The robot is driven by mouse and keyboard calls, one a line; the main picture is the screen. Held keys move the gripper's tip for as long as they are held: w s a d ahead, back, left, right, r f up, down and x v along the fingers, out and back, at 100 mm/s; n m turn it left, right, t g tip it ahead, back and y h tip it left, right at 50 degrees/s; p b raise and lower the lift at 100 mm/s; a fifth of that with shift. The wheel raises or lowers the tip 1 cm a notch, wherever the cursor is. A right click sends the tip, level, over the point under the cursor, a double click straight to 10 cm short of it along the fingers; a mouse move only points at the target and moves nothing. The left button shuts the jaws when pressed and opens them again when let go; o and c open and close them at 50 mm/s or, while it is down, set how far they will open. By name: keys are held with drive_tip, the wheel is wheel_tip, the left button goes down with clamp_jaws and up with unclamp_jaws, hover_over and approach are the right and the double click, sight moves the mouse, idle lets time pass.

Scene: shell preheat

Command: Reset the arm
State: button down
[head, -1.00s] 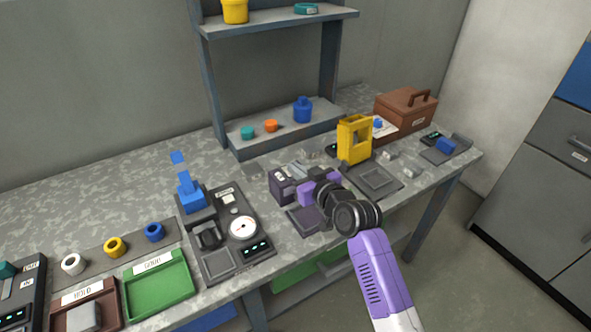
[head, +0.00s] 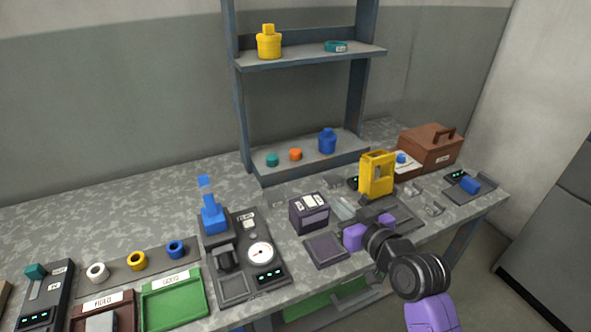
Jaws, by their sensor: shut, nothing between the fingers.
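My arm reaches in from the lower right, with dark wrist joints and a purple link. My gripper (head: 357,236), with purple parts, is over the front of the bench, right of a dark square pad (head: 326,250). It is shut, with nothing seen held in it; its fingertips are small and partly hidden by the wrist. A dark purple box (head: 309,213) with white labels stands behind and left of it, apart from it in the picture.
The bench (head: 130,220) holds a gauge unit (head: 243,258) with a blue part, a green tray (head: 173,301), coloured rings, a yellow frame (head: 376,175) and a brown toolbox (head: 430,146). A shelf rack (head: 310,62) stands at the back. Grey drawers stand far right.

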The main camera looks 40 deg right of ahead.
wheel_tip(320, 180, up, 4)
drive_tip(key=s+m+t+h, duration=0.1)
drive_tip(key=s+t+h, duration=0.1)
drive_tip(key=s, duration=0.1)
drive_tip(key=s+a+f+n+g+y, duration=0.1)
drive_tip(key=s+a+f+n+y, duration=0.1)
drive_tip(key=s+a, duration=0.9)
drive_tip(key=s+a+f+n+g+y, duration=0.1)
drive_tip(key=s+a+f+y, duration=0.3)
drive_tip(key=s+a, duration=0.7)
drive_tip(key=s+n, duration=0.1)
drive_tip(key=s, duration=0.4)
drive_tip(key=shift+s+a+f, duration=0.15)
drive_tip(key=shift+a+f, duration=0.05)
